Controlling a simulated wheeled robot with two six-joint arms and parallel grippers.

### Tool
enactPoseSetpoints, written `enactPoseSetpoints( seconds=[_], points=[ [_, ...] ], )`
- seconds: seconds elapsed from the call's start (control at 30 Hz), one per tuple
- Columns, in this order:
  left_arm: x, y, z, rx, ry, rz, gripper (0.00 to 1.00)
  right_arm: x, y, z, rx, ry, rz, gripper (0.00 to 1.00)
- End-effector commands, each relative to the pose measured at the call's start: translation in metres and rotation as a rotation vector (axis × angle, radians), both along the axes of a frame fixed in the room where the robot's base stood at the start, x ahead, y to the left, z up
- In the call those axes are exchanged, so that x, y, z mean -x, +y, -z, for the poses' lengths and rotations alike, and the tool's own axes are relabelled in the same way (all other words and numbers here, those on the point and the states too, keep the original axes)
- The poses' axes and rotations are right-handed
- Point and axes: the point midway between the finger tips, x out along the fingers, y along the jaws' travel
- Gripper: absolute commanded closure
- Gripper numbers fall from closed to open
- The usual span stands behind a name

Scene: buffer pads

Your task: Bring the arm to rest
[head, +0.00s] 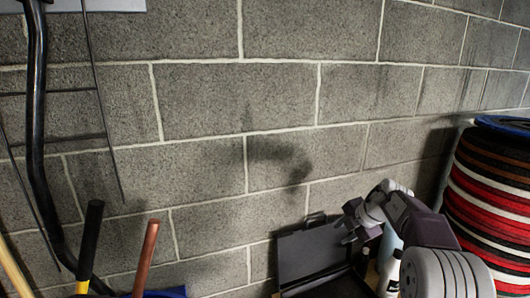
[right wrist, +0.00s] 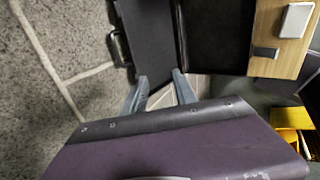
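My right arm reaches in at the lower right of the head view, with its gripper (head: 345,228) in the air in front of the block wall. In the right wrist view the two grey fingers of this gripper (right wrist: 160,90) stand apart with nothing between them. An open black case (head: 308,256) is just left of and below the gripper; it also shows beyond the fingers in the right wrist view (right wrist: 150,32). My left gripper is not in view.
A tall stack of red, black and white buffer pads (head: 490,205) with a blue one (head: 505,125) on top stands at the right. The block wall (head: 200,100) fills the back. Upright handles, one black (head: 90,240) and one copper-coloured (head: 146,255), stand at the lower left.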

Motion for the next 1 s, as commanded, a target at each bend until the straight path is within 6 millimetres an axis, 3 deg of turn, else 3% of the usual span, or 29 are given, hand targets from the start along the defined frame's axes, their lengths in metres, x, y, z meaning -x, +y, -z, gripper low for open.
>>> enactPoseSetpoints(
  seconds=[0.03,0.27,0.4,0.5,0.57,0.63,0.73,0.87,0.9,1.0],
  points=[
    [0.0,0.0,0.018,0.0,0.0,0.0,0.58,0.004,0.009,0.014,-0.007,-0.002,-0.012,0.66],
    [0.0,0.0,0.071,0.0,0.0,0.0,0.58,0.022,0.088,0.043,-0.24,-0.033,-0.002,0.66],
    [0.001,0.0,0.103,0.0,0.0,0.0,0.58,0.028,0.135,0.054,-0.466,-0.087,0.088,0.66],
    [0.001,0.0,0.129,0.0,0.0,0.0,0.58,0.031,0.153,0.066,-0.644,-0.134,0.232,0.66],
    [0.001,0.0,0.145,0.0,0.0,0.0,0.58,0.034,0.153,0.081,-0.748,-0.155,0.37,0.66],
    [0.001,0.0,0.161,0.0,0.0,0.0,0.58,0.042,0.139,0.107,-0.841,-0.161,0.574,0.66],
    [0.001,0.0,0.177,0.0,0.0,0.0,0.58,0.07,0.106,0.163,-0.9,-0.12,0.914,0.66],
    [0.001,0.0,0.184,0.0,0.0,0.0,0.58,0.142,0.065,0.244,-0.851,0.02,1.356,0.66],
    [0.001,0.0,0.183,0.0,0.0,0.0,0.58,0.169,0.057,0.266,-0.818,0.077,1.474,0.66],
    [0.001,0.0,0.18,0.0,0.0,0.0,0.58,0.234,0.05,0.305,-0.722,0.23,1.718,0.66]
  ],
)
